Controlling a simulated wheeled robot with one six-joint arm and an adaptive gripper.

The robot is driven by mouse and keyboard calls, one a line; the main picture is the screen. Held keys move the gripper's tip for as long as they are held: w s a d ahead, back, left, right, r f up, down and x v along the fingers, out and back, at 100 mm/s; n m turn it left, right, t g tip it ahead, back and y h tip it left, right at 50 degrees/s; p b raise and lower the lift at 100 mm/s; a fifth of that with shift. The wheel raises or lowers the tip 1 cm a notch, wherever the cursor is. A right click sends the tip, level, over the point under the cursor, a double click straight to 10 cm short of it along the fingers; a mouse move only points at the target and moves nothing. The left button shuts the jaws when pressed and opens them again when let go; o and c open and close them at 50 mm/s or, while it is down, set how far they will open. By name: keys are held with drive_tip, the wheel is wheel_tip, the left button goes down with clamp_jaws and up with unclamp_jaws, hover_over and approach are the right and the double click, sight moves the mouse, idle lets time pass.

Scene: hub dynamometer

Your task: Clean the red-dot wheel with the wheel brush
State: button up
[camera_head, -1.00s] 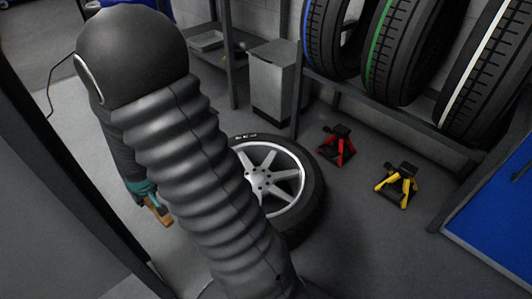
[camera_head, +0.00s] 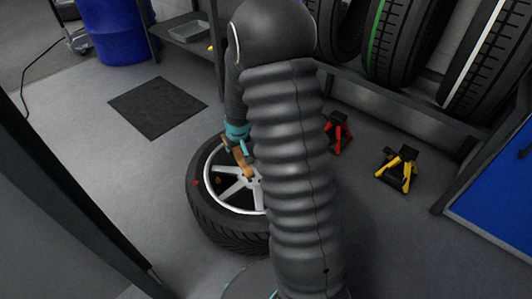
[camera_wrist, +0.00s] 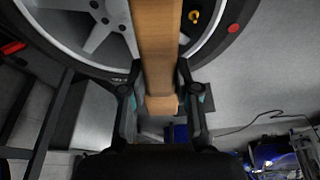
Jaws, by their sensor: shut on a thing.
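The wheel (camera_head: 222,222) lies flat on the floor, with a black tire and silver spokes. A red dot (camera_head: 196,183) shows on its left side in the head view; the dot (camera_wrist: 233,28) also shows in the wrist view. My gripper (camera_head: 237,138) is shut on the wooden handle of the wheel brush (camera_head: 244,163) above the wheel. In the wrist view the handle (camera_wrist: 158,45) runs up between the fingers and over the rim. The brush's bristle end is out of sight, so contact with the wheel cannot be told. My arm hides the wheel's right part.
A red jack stand (camera_head: 338,133) and a yellow one (camera_head: 398,168) stand right of the wheel. Tires (camera_head: 405,45) sit on a rack behind. A dark mat (camera_head: 157,107) and a blue barrel (camera_head: 118,35) are at the left. A small yellow spot (camera_head: 217,181) shows inside the rim.

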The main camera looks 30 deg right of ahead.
drive_tip(key=w+d+f+b, duration=0.2)
drive_tip(key=d+f+b, duration=0.4)
drive_tip(key=d+f, duration=0.4)
drive_tip(key=shift+w+d+f+g, duration=0.15)
drive_tip(key=shift+f+g, duration=0.15)
drive_tip(key=shift+f, duration=0.1)
